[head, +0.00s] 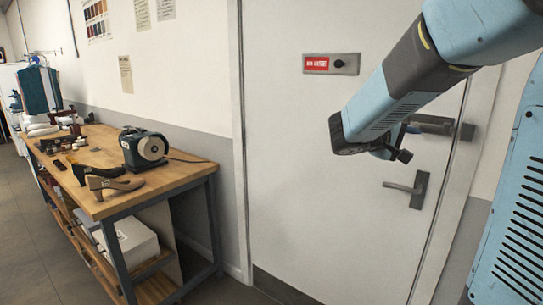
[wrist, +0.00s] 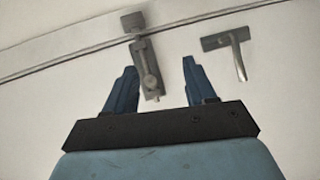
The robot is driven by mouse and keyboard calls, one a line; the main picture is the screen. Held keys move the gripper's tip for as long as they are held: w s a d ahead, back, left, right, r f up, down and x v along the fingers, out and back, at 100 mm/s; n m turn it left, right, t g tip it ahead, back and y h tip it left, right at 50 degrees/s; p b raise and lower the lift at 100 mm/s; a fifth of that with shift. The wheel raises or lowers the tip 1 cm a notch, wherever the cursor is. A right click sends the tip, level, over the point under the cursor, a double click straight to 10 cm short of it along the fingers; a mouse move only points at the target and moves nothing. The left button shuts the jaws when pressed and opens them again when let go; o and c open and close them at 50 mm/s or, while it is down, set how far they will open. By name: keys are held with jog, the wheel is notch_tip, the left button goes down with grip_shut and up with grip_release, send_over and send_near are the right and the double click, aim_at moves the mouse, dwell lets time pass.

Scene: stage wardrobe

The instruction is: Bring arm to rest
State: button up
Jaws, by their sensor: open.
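My blue and dark grey arm (head: 400,85) reaches in from the upper right in the head view, in front of a pale door. My gripper shows in the wrist view (wrist: 157,90) with its two dark blue fingers apart. Nothing is held between them. In the head view the gripper is mostly hidden behind the end of my arm. The door (head: 285,130) is closed, with a lever handle (head: 417,189) below and to the right of the arm's end. The handle also shows in the wrist view (wrist: 237,55), to the right of the fingers.
A metal fitting (head: 432,125) on the door lies just behind my arm's end. A red sign (head: 317,63) is above it. A wooden workbench (head: 170,178) on the left carries a bench grinder (head: 143,150) and shoe forms (head: 112,184). The floor (head: 60,245) left of the bench is clear.

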jog(key=s+a+f+m+g+y, duration=0.1)
jog(key=s+f+y, duration=0.15)
jog(key=s, duration=0.45)
jog(key=s+a+f+m+g+y, duration=0.2)
jog(key=s+y, duration=0.2)
jog(key=s, duration=0.3)
jog(key=s+a+m+t+y, duration=0.1)
jog(key=s+a+t+y, duration=0.2)
jog(key=s+a+y, duration=0.5)
jog(key=a+f, duration=0.1)
jog(key=a, duration=0.1)
jog(key=shift+s+a, duration=0.2)
jog(key=shift+a, duration=0.15)
jog(key=shift+o, duration=0.2)
